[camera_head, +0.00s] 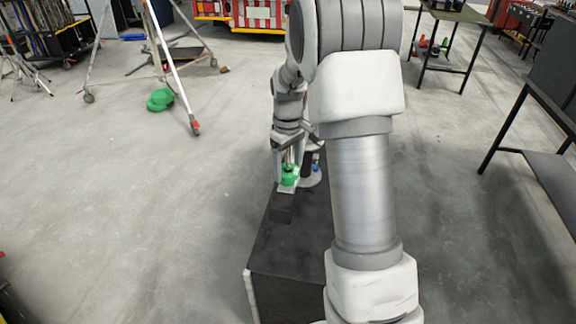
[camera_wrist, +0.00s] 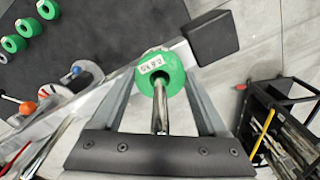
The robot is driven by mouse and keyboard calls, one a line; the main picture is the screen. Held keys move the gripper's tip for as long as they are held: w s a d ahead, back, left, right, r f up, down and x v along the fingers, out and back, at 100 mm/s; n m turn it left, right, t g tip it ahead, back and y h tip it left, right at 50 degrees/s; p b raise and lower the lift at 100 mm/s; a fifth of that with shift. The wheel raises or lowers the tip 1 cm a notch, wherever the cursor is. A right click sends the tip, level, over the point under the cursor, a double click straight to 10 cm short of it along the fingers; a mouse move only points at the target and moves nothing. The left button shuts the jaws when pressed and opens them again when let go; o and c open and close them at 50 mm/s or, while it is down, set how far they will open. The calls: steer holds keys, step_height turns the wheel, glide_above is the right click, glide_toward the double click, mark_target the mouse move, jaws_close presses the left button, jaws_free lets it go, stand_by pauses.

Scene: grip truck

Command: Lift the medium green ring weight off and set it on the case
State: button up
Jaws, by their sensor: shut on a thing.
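The green ring weight (camera_wrist: 171,66) has a white label with dark print. It is around a metal rod (camera_wrist: 160,108), which shows in its hole in the wrist view. My gripper (camera_wrist: 160,76) is shut on the ring, with a finger on each side. In the head view, my gripper (camera_head: 288,166) points down at the green ring (camera_head: 289,178), above a small pale plate (camera_head: 287,188) near the far end of the black case (camera_head: 290,245). Whether the ring is raised along the rod cannot be told. My arm hides part of the case.
Several smaller green rings (camera_wrist: 28,27) stand on a dark surface in the wrist view. A black block (camera_wrist: 211,35) is close by the held ring. Orange (camera_wrist: 27,108) and blue knobs are at the left. A tripod (camera_head: 170,70) and a dark table (camera_head: 548,130) flank the case.

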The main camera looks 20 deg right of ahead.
steer(key=shift+r+p, duration=0.9)
steer(key=shift+r, duration=0.45)
steer(key=shift+r+p, duration=1.7)
steer(key=shift+r, duration=0.75)
steer(key=shift+w, duration=0.1)
step_height(320, 180, up, 14)
steer(key=p, duration=0.9)
steer(key=shift+f, duration=0.25)
steer(key=shift+f, duration=0.1)
